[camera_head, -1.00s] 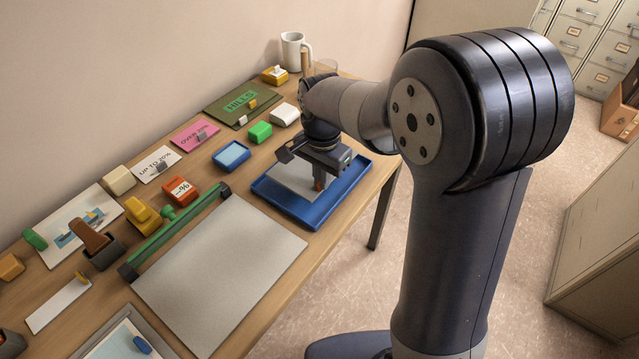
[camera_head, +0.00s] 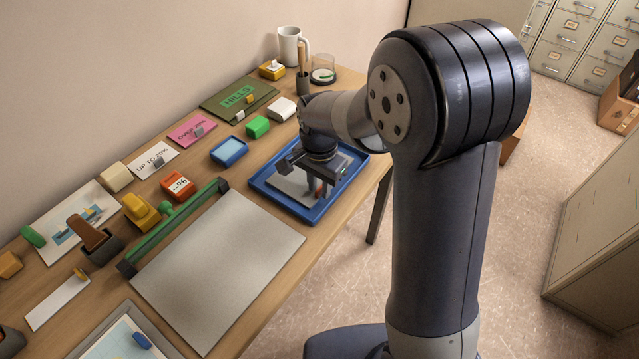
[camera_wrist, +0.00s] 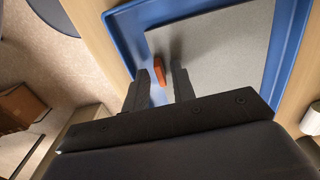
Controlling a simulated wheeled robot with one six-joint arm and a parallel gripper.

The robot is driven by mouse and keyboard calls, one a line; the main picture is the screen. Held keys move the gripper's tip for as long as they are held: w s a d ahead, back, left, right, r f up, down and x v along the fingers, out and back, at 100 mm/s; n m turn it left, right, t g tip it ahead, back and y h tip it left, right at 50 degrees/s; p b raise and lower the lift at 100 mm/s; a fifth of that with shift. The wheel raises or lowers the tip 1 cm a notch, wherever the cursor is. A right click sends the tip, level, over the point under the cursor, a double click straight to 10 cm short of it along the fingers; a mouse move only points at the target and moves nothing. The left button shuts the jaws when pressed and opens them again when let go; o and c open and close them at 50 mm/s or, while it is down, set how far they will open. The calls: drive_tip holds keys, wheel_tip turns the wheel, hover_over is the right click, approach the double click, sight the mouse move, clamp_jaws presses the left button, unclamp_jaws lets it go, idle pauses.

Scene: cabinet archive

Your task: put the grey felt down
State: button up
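The grey felt (camera_wrist: 215,50) is a flat grey sheet with a small upright orange tab (camera_wrist: 158,70) near its edge. It lies inside the blue tray (camera_wrist: 120,30), and it also shows in the head view (camera_head: 292,187), partly covered by my arm. My gripper (camera_wrist: 161,72) is over the felt, with its fingers apart on either side of the orange tab. A gap shows on both sides of the tab.
A large pale grey board (camera_head: 218,265) with a green bar (camera_head: 172,228) lies left of the tray. A blue pad (camera_head: 229,151), a green block (camera_head: 257,126) and a white block (camera_head: 282,109) stand behind it. A mug (camera_head: 291,45) and a glass (camera_head: 323,70) stand farther back.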

wheel_tip(320, 180, up, 12)
drive_tip(key=shift+r, duration=0.15)
idle(0.6)
